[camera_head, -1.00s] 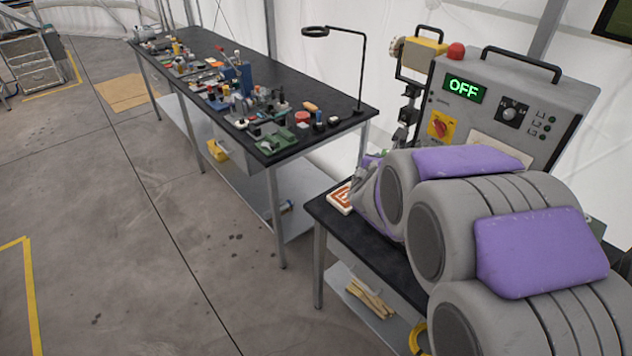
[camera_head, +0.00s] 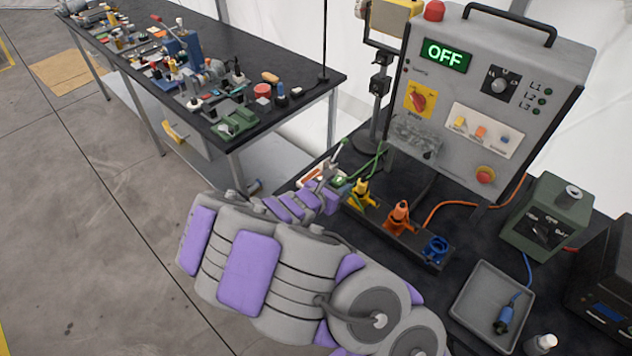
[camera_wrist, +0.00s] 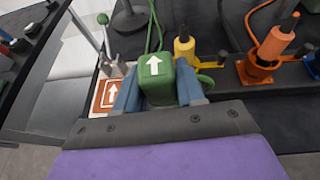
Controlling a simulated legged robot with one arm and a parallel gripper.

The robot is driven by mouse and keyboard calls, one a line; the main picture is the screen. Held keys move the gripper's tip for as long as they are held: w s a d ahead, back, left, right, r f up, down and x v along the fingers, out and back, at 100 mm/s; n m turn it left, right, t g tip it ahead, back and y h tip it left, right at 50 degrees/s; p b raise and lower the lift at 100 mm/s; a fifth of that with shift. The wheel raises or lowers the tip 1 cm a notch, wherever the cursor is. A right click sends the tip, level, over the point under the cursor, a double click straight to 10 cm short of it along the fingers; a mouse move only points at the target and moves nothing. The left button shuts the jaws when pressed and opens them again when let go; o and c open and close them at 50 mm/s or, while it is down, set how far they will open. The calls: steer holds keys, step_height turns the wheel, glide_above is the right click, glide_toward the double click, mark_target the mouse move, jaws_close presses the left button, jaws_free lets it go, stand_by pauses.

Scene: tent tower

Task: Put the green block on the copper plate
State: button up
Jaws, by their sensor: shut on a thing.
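The green block (camera_wrist: 158,85), marked with a white arrow, sits between the two blue-grey fingers of my gripper (camera_wrist: 157,76) in the wrist view. My gripper is shut on it. The copper plate (camera_wrist: 103,99), orange-brown with a pale border and a white arrow, lies just left of the block in the wrist view. In the head view the plate (camera_head: 311,176) shows partly behind my gripper (camera_head: 330,182), near the bench's left end. A bit of green (camera_head: 340,181) shows at my fingertips; the rest is hidden. I cannot tell the block's height above the bench.
A yellow connector (camera_head: 362,193), an orange connector (camera_head: 399,217) and a blue connector (camera_head: 436,249) stand in a row right of my gripper. A green cable (camera_head: 376,160) runs behind it. The control panel (camera_head: 480,105) reads OFF. A grey tray (camera_head: 490,300) lies at right.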

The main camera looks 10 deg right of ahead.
steer(key=f, duration=0.1)
steer(key=s+f, duration=0.1)
steer(key=f, duration=0.1)
steer(key=shift+s+a+f+m+g, duration=0.1)
steer(key=shift+s+a+m+g, duration=0.05)
steer(key=shift+s+m+g, duration=0.2)
steer(key=shift+s+f+h, duration=0.2)
steer(key=shift+f+h, duration=0.1)
steer(key=shift+f, duration=0.05)
steer(key=shift+w+f, duration=0.15)
steer(key=shift+w, duration=0.05)
steer(key=b, duration=0.2)
glide_above(315, 175)
steer(key=s, duration=0.3)
steer(key=shift+s+a+f, duration=0.2)
steer(key=shift+a+f, duration=0.2)
steer(key=shift+f, duration=0.25)
steer(key=shift+f+b, duration=0.6)
steer(key=shift+f, duration=1.25)
steer(key=shift+r, duration=0.15)
steer(key=o, duration=1.2)
steer(key=shift+c, duration=0.2)
